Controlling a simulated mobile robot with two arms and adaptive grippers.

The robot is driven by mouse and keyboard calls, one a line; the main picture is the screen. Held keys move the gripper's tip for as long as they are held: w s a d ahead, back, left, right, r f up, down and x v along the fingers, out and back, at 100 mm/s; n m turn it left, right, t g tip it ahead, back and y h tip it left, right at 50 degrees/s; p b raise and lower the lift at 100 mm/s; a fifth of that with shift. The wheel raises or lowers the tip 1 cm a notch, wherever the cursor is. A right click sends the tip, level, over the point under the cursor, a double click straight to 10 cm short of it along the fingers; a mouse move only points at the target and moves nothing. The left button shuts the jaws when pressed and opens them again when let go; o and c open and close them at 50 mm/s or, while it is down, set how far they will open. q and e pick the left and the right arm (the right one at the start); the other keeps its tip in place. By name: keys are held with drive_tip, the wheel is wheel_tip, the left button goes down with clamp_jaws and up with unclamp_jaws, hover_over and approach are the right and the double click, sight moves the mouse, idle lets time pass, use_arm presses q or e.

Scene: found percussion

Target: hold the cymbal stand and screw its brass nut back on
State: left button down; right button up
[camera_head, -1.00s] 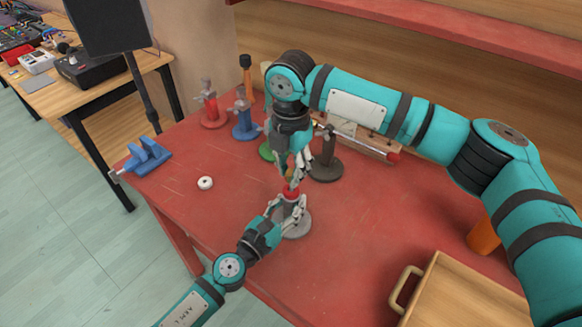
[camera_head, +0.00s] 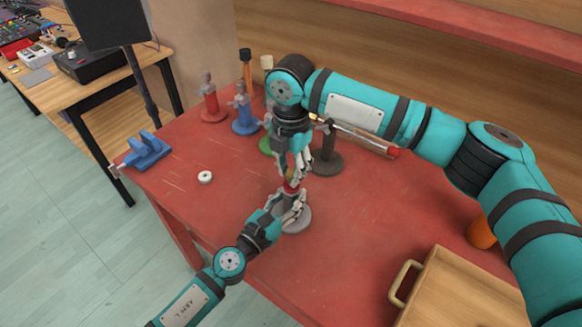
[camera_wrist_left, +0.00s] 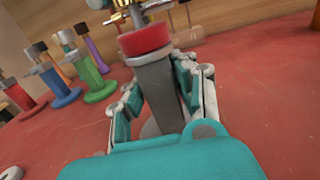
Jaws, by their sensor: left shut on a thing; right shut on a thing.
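The cymbal stand is a grey post on a round grey base (camera_head: 295,218), with a red collar (camera_wrist_left: 144,39) near its top; it stands upright on the red table. My left gripper (camera_head: 291,206) is shut around the grey post (camera_wrist_left: 157,90), below the collar. My right gripper (camera_head: 293,177) comes from above, its fingers shut at the top of the stand, just over the collar. A small brass-coloured piece (camera_wrist_left: 122,4) shows there in the left wrist view, cut by the top edge. The fingers mostly hide the brass nut, and its seating on the thread cannot be told.
Red (camera_head: 211,105), blue (camera_head: 244,122) and dark (camera_head: 326,158) stands are behind, the dark one close to my right gripper. A white ring (camera_head: 205,177) and blue vise (camera_head: 148,151) lie left. A wooden box (camera_head: 455,295) is front right. The table's right middle is clear.

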drive_tip(key=shift+f, duration=0.55)
